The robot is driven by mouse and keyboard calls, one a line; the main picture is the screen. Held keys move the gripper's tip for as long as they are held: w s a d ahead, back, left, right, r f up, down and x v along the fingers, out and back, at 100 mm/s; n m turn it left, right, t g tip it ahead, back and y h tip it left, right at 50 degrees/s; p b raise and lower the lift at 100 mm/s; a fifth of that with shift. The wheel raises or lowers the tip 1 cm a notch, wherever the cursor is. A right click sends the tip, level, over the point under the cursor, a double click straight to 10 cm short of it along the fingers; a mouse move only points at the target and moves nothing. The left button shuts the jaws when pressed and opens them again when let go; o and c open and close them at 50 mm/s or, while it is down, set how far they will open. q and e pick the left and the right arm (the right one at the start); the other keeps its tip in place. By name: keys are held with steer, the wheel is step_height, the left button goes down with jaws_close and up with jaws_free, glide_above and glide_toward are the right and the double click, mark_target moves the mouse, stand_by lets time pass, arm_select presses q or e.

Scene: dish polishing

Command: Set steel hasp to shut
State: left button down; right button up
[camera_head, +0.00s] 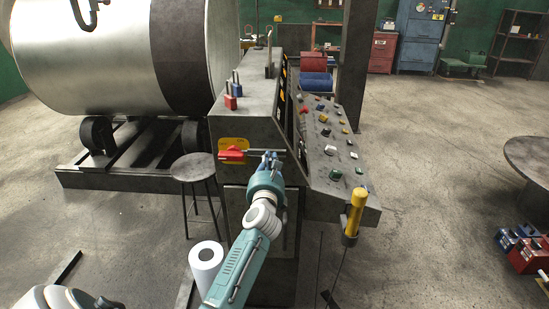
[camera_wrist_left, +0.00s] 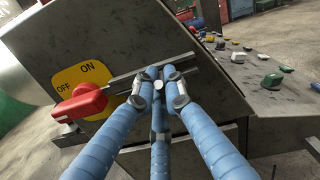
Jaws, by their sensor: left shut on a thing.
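The steel hasp (camera_wrist_left: 124,81) is a thin grey bar on the slanted metal face of the console, right of a yellow ON/OFF plate (camera_wrist_left: 80,72). It also shows in the head view (camera_head: 254,150). A red switch handle (camera_wrist_left: 82,103) lies across the lower part of the plate, toward OFF. My left gripper (camera_wrist_left: 158,84) has its blue fingers closed together on the hasp bar; it also shows in the head view (camera_head: 269,160). The fingers hide part of the bar. My right gripper is not in view.
Red and blue padlocks (camera_head: 231,102) stand on the console top. The sloped button panel (camera_head: 325,140) is to the right, with a yellow-handled lever (camera_head: 356,210) before it. A stool (camera_head: 193,168) and a white roll (camera_head: 206,262) stand at left. The floor at right is largely open.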

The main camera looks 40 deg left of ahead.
arm_select(q)
steer(key=c, duration=1.9)
jaws_free()
steer(key=shift+s+f, duration=0.1)
steer(key=shift+f, duration=0.2)
steer(key=shift+o, duration=0.2)
steer(key=shift+a+r, duration=0.1)
steer(key=shift+s, duration=0.15)
steer(key=v, duration=1.1)
steer(key=shift+s+d, duration=0.2)
steer(key=shift+s, duration=0.15)
